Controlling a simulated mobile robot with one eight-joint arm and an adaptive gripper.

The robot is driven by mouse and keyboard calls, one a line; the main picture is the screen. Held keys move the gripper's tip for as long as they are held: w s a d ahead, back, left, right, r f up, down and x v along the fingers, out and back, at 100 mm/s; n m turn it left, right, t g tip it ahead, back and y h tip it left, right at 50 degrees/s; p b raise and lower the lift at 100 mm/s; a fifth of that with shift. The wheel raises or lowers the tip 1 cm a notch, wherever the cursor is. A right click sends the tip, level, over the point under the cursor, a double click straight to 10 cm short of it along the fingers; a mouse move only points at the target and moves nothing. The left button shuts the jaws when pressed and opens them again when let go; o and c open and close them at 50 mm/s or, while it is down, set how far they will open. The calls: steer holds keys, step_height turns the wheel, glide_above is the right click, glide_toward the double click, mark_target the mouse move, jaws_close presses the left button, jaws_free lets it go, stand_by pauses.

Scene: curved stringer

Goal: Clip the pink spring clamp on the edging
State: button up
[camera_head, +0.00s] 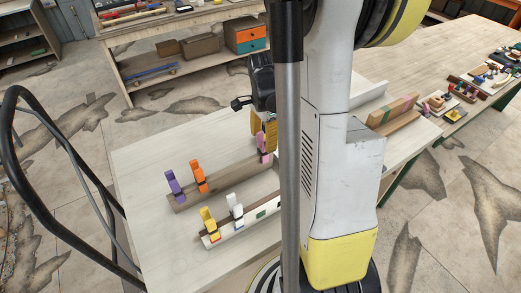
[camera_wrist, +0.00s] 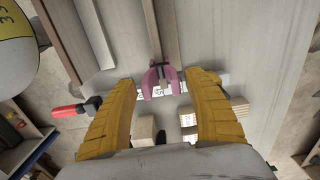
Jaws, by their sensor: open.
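The pink spring clamp (camera_head: 263,142) stands at the right end of a brown wooden strip on the pale table. In the wrist view the pink clamp (camera_wrist: 147,83) is between my two yellow fingers, with visible space on both sides. My gripper (camera_wrist: 161,79) is open and holds nothing. In the head view my gripper (camera_head: 268,127) is partly hidden behind my arm. A light board with a brown edge (camera_head: 259,214) and a green patch lies in front. A wooden piece with coloured patches (camera_head: 394,115) lies at right. I cannot tell which is the edging.
Purple (camera_head: 174,183) and orange (camera_head: 198,176) clamps stand on the same strip as the pink one. Yellow (camera_head: 209,224) and white (camera_head: 235,208) clamps stand on the front board. The table's left part (camera_head: 150,165) is clear. My arm hides the middle.

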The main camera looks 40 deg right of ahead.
mark_target(263, 150)
step_height(263, 150, down, 6)
steer(key=shift+w+r+b, duration=0.1)
steer(key=shift+r+b, duration=0.15)
steer(key=shift+b, duration=0.4)
steer(key=shift+a, duration=0.1)
jaws_close()
